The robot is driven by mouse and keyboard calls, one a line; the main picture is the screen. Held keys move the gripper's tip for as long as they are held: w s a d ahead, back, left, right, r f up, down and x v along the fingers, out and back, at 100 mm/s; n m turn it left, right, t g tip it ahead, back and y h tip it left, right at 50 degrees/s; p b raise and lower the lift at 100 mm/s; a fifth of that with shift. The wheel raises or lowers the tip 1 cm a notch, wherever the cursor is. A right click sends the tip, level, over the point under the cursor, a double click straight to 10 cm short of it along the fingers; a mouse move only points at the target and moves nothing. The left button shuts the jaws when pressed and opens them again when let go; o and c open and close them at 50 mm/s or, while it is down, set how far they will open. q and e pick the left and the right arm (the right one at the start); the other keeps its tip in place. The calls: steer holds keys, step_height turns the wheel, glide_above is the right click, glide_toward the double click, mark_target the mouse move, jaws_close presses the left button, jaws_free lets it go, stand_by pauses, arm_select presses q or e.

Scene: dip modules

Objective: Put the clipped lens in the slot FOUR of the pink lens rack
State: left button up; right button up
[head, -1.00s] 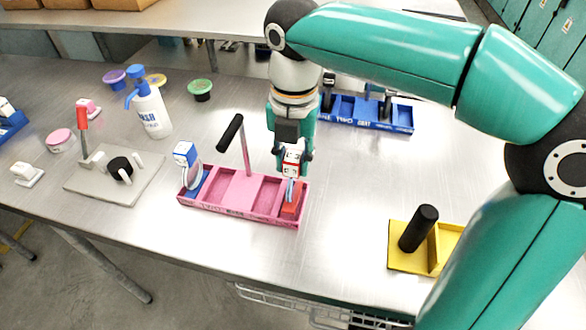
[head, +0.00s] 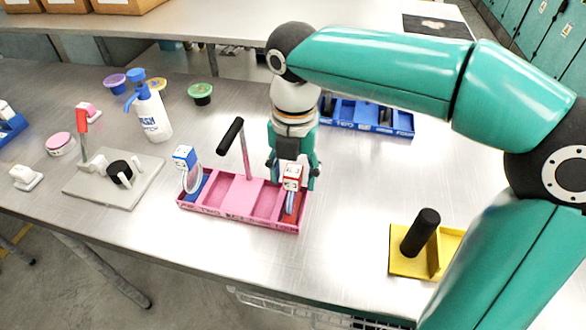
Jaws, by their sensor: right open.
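The pink lens rack (head: 236,212) lies on the metal table, with an upright black-gripped handle (head: 231,136) at its middle. A lens with a red-and-white clip (head: 292,178) stands upright in the rack's rightmost slot, over a red slot floor. My right gripper (head: 293,172) is open, its fingers apart on either side of that clip. Another lens with a blue-and-white clip (head: 185,158) stands in the leftmost slot. The slots between them look empty. The slot labels are too small to read. My left gripper is not in view.
A blue rack (head: 350,114) stands behind my right arm. A yellow holder (head: 408,263) with a black handle is at the front right. A grey plate (head: 140,192), a spray-type bottle (head: 152,118) and small tubs are on the left.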

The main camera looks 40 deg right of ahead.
step_height(320, 180, up, 12)
steer(key=p, duration=0.2)
stand_by(0.4)
steer(key=shift+r, duration=0.1)
